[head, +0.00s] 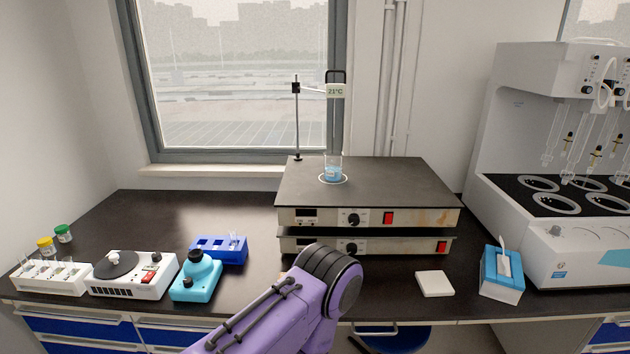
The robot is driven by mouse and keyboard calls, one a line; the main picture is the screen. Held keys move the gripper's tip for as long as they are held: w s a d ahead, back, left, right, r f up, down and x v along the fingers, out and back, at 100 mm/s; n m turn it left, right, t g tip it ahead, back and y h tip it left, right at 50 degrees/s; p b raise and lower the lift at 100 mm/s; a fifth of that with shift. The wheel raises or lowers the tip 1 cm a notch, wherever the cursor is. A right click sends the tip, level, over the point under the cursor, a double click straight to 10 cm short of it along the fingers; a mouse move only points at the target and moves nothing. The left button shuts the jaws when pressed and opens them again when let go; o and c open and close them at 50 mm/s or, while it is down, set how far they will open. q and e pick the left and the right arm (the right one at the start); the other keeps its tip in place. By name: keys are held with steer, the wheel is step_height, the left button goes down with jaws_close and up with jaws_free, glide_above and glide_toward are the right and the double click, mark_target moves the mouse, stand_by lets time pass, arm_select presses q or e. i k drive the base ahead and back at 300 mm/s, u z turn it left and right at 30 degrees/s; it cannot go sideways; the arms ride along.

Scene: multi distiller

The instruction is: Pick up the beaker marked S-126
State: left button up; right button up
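A small glass beaker (333,174) with blue liquid stands upright inside a white ring on the dark top of the upper hot plate (400,180). Its marking is too small to read, so I cannot tell whether it is S-126. A probe with a "21°C" display (336,91) hangs from a stand right above the beaker. A purple link of my arm rises from the bottom edge in front of the hot plates, well short of the beaker. Neither of my grippers shows.
A second hot plate (400,246) lies under the first. At left are a blue rack (212,251), a turquoise device (196,280) and a white mixer (140,280).

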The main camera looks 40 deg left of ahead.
mark_target(333, 160)
steer(key=z, duration=0.1)
steer(key=k, duration=0.25)
steer(key=u, duration=0.9)
